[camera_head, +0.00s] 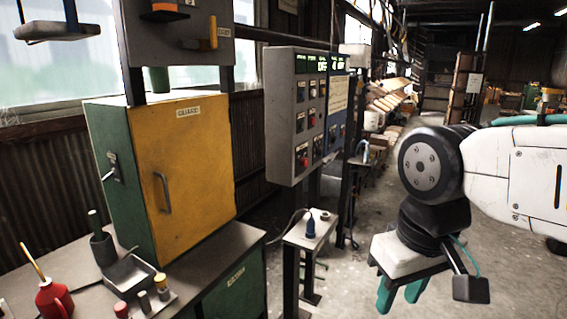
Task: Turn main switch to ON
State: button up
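A grey control panel (283,135) stands upright in the middle of the head view. A dark display (320,65) with green characters runs along its top; part of it seems to read OFF. Below are several small buttons and knobs, some with red parts. A larger red knob (302,160) sits near the panel's bottom. I cannot read the labels, so I cannot tell which control is the main switch. My gripper (400,297) hangs at the lower right with its two green fingers apart and nothing visible between them. It is apart from the panel, to its right and lower.
A yellow-doored cabinet (195,165) with a side lever (110,172) stands left on a workbench (235,247). The bench holds a red oil can (53,300) and a tray (130,276). Floor at right is clear.

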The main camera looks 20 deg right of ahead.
aim_at(304, 162)
jog(key=i, duration=0.95)
jog(key=z, duration=0.4)
